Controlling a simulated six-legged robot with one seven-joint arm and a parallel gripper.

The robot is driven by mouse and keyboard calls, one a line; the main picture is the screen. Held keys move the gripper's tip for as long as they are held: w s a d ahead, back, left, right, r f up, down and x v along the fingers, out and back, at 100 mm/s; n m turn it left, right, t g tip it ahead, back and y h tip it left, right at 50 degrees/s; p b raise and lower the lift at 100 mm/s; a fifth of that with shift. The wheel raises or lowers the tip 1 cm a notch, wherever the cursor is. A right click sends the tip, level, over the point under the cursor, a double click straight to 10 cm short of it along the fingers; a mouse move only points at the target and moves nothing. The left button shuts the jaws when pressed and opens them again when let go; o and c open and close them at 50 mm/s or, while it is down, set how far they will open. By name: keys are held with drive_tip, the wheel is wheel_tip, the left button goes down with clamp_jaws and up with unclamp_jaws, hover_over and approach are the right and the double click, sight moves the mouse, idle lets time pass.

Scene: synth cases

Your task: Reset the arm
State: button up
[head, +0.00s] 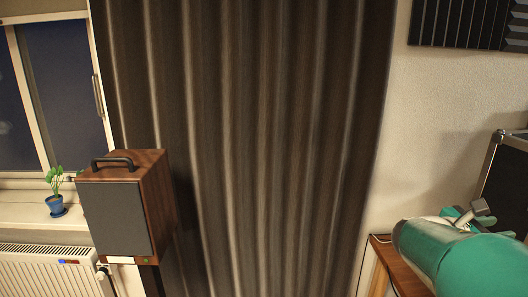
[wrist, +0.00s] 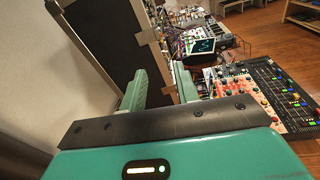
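My teal arm (head: 480,265) shows at the lower right of the head view, over a wooden table. My gripper (wrist: 158,84) is in the middle of the wrist view, with its two green fingers apart and nothing between them. Past the fingers stands a black case panel (wrist: 105,45) with metal edging. The same case appears to show at the right edge of the head view (head: 508,185). I cannot tell whether a finger touches it.
A mixer (wrist: 265,95) and other electronics lie right of the fingers. A wooden speaker (head: 125,210), a plant pot (head: 56,205), a radiator (head: 50,275) and a dark curtain (head: 250,130) are left. The wooden table (head: 392,268) is lower right.

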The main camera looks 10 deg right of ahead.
drive_tip(key=s+a+f+m+t+y, duration=0.1)
drive_tip(key=a+m+y, duration=0.4)
drive_tip(key=a, duration=0.8)
drive_tip(key=s+a+f+m+t+y, duration=0.1)
drive_tip(key=a+f+m+t+y, duration=0.2)
drive_tip(key=a, duration=1)
drive_tip(key=s+a+f+m+t+y, duration=0.1)
drive_tip(key=a+f+m+t+y, duration=0.1)
drive_tip(key=a+f+m+y, duration=0.5)
drive_tip(key=a+m+y, duration=0.1)
drive_tip(key=a+y, duration=0.1)
drive_tip(key=a, duration=0.4)
drive_tip(key=shift+s+a, duration=0.4)
drive_tip(key=shift+d+m, duration=0.2)
drive_tip(key=shift+m, duration=0.1)
